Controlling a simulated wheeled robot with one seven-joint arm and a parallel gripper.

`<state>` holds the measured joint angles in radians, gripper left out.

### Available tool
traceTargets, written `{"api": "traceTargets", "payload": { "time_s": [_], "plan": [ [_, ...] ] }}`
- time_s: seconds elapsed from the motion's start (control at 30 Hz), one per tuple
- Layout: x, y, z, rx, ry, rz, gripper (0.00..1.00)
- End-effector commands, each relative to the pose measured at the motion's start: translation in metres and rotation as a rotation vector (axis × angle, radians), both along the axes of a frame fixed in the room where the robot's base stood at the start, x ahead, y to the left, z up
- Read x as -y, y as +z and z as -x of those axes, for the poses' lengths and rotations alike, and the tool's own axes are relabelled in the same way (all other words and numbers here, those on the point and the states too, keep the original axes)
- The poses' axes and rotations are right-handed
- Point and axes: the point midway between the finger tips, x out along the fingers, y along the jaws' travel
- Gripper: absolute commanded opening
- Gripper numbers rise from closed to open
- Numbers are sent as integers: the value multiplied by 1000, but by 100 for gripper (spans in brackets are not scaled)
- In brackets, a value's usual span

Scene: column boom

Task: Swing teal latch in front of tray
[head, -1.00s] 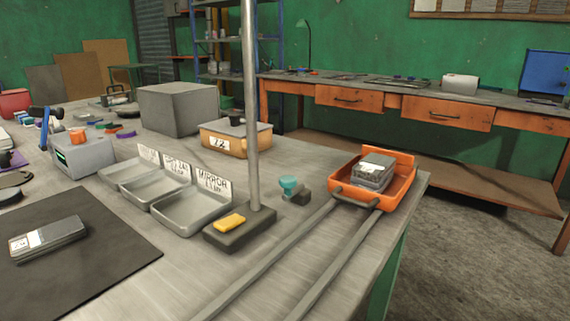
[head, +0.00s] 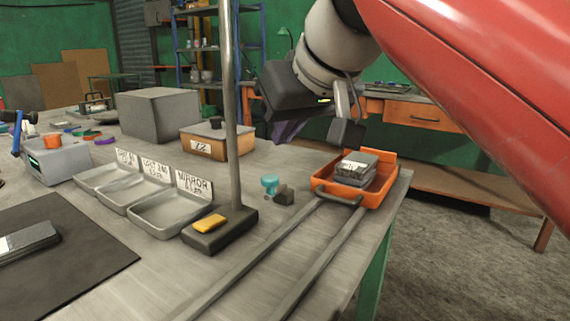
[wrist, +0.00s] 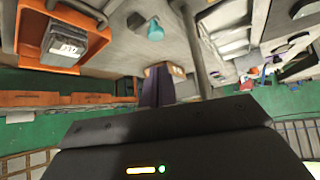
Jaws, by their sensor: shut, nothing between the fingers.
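The teal latch (head: 270,182) has a round knob beside a small dark block (head: 285,196), on the bench left of the tray and beside the rails. The orange tray (head: 378,199) sits at the far end of two rails, with a grey labelled block (head: 356,164) inside. In the wrist view, the latch (wrist: 154,31) shows top centre and the tray (wrist: 45,58) top left. My gripper (head: 282,142) hangs above and behind the latch, apart from it. Its purple fingers are together and empty; they also show in the wrist view (wrist: 157,88).
A thin upright pole (head: 231,110) on a dark base with a yellow piece stands left of the latch. Grey bins (head: 170,222) with labels and a wooden box (head: 205,145) lie further left.

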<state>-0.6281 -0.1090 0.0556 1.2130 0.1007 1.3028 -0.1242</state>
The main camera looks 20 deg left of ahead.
Motion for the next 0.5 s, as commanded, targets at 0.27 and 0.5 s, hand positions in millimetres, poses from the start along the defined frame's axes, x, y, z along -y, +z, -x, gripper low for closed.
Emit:
{"api": "traceTargets", "payload": {
  "time_s": [0.27, 0.5],
  "plan": [
    [-3, -6, -4, -1, -1, 1, 0],
    [-22, -37, -22, -2, -2, 1, 0]
  ]
}}
